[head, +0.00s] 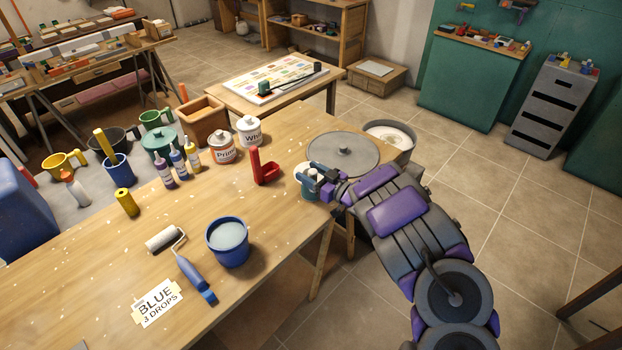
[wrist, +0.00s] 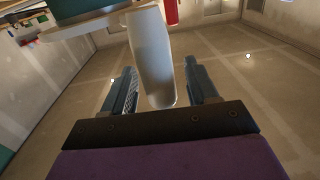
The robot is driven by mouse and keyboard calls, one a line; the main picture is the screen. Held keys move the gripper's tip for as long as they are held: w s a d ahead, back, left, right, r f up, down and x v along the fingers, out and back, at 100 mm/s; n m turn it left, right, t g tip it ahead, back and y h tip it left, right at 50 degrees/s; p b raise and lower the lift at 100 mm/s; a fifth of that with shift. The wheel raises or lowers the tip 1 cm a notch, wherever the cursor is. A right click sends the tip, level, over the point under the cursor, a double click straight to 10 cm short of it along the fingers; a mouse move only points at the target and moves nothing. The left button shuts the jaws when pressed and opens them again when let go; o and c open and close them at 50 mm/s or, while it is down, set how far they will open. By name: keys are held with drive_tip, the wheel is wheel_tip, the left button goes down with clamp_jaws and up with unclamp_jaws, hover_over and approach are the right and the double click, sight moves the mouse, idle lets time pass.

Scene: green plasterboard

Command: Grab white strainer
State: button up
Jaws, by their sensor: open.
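A white handle (wrist: 150,55) stands between the two fingers of my gripper (wrist: 160,78) in the wrist view. It joins a white rim (wrist: 75,30) with a dark teal body (wrist: 85,7) at the top left; this looks like the white strainer, though its bowl is mostly cut off. The fingers are apart, one on each side of the handle, and not closed on it. In the head view my gripper (head: 314,174) is at the right edge of the wooden table (head: 190,225), over a small white and teal object (head: 309,192) that it partly covers.
A grey round lid (head: 343,155) lies just behind my gripper, with a grey bucket (head: 390,136) beyond. The floor at right is mostly clear.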

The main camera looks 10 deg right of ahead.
drive_tip(key=shift+x, duration=0.8)
drive_tip(key=shift+r, duration=0.1)
clamp_jaws()
